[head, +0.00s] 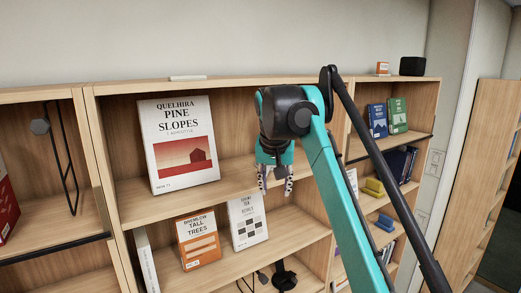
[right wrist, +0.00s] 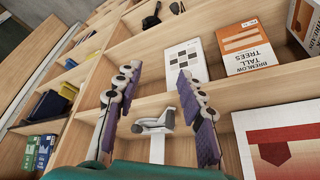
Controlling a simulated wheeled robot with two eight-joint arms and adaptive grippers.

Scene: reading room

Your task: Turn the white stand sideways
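The white stand (right wrist: 157,150) shows in the right wrist view as a pale post with a greyish, wider end. It is on the wooden shelf, between the two purple-padded fingers of my right gripper (right wrist: 160,112). There are gaps between it and both fingers. In the head view my right gripper (head: 275,188) hangs in front of the upper shelf, its fingers apart and pointing down. The stand cannot be made out there, as my gripper and arm cover that spot. My left gripper is in neither view.
The Pine Slopes book (head: 180,145) leans on the same shelf (head: 235,178), left of my gripper. Tall Trees (head: 198,241) and a grey-patterned book (head: 248,222) stand below. A vertical divider (head: 340,125) is close on the right. Blue and green books (head: 398,116) stand beyond it.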

